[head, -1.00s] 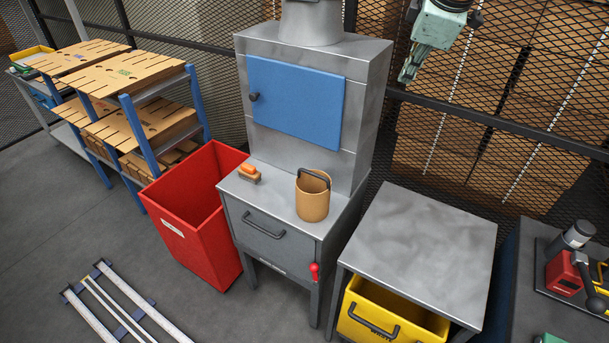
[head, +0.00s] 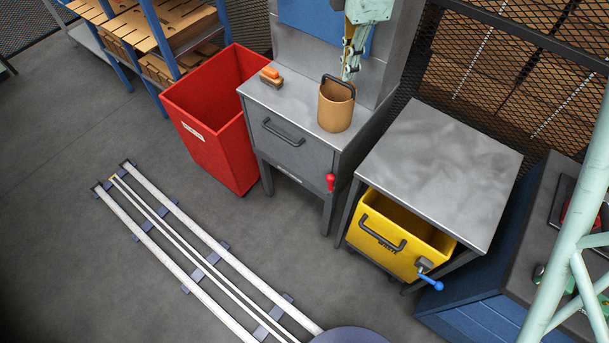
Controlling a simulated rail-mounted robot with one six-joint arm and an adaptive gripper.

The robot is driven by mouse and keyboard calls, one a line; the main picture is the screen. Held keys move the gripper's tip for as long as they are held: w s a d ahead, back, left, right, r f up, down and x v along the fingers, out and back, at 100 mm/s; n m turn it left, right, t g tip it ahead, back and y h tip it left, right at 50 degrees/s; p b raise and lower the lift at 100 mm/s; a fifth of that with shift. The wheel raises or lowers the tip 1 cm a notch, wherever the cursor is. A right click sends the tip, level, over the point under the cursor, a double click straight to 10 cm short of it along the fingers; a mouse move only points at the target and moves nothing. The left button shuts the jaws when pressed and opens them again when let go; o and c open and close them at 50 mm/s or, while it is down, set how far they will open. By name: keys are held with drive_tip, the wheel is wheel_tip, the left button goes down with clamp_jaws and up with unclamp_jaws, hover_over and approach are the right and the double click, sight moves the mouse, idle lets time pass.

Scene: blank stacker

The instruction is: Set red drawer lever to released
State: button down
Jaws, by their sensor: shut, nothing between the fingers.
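The red drawer lever (head: 330,182) sits on the right front edge of the grey metal cabinet, beside the drawer (head: 284,145) with its dark bar handle. The lever looks roughly vertical; its exact setting is too small to tell. The drawer looks closed. My gripper (head: 347,75) points down at the top of the head view, above and behind the lever and well apart from it. Its fingers are shut and empty.
A tan bucket (head: 335,108) and an orange-topped brush (head: 271,77) stand on the cabinet top. A red bin (head: 215,138) is left. A grey table (head: 437,170) over a yellow bin (head: 385,240) with a blue-handled lever (head: 430,281) is right. Floor rails (head: 190,250) run in front.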

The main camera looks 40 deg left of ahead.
drive_tip(key=s+a+f+n+h+b, duration=0.1)
drive_tip(key=s+a+f+n, duration=0.2)
drive_tip(key=f, duration=0.5)
drive_tip(key=s+a+f+n+h+b, duration=0.2)
drive_tip(key=f, duration=0.6)
drive_tip(key=n+h+b, duration=0.2)
drive_tip(key=n+b, duration=0.1)
drive_tip(key=n, duration=0.2)
approach(327, 176)
drive_tip(key=a, duration=0.3)
drive_tip(key=shift+s+a+r+t, duration=0.15)
drive_tip(key=shift+s+r+t, duration=0.15)
drive_tip(key=shift+s+t, duration=0.15)
drive_tip(key=shift+b+x, duration=1.25)
drive_tip(key=shift+x, duration=3.75)
drive_tip(key=shift+d+r, duration=0.15)
drive_tip(key=shift+d, duration=0.05)
drive_tip(key=d+p, duration=0.2)
drive_tip(key=p, duration=0.1)
drive_tip(key=shift+r, duration=0.3)
drive_tip(key=shift+d, duration=0.2)
